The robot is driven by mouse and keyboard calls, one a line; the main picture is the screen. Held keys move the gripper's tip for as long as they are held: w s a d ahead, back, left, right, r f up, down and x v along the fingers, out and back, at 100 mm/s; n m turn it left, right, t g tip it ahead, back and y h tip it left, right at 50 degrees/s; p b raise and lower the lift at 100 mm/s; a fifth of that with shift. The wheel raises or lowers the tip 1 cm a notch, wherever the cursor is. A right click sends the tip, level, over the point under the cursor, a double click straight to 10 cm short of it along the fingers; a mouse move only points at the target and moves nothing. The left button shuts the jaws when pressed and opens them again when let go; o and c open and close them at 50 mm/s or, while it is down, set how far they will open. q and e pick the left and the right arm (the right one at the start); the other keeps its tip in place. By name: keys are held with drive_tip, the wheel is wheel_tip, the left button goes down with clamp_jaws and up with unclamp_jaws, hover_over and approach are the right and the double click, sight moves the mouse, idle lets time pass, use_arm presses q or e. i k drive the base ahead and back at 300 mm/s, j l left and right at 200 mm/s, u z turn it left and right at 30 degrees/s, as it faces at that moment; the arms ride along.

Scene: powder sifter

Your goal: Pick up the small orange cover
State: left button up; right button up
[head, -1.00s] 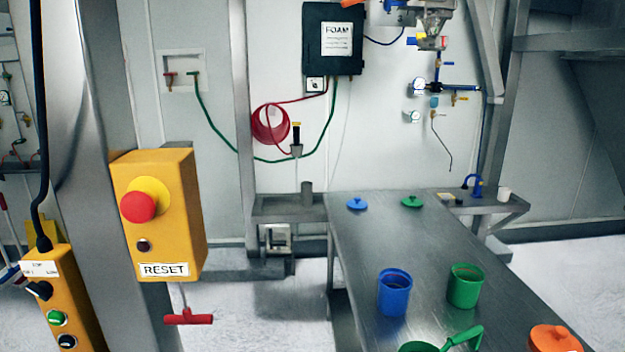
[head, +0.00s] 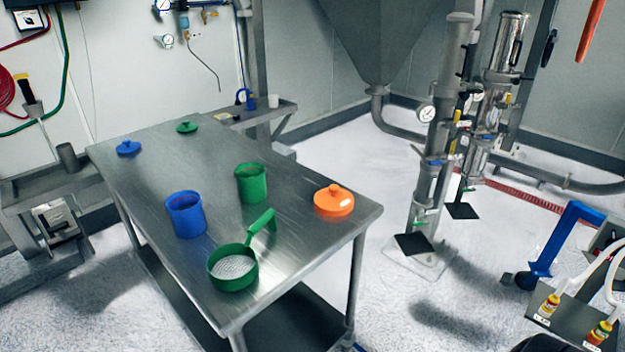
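The small orange cover (head: 333,202) is a round lid with a knob on top. In the head view it lies on the steel table (head: 215,262), near the table's right corner. Nothing covers it. Neither of my grippers shows in the head view.
A green sieve with a handle (head: 233,268), a blue cup (head: 186,215) and a green cup (head: 251,183) stand left of the cover. A blue lid (head: 128,148) and a green lid (head: 187,127) lie at the far end. Steel pipes (head: 440,140) stand right of the table, with open floor between.

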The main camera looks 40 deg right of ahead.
sight(333, 201)
drive_tip(key=z, duration=1.25)
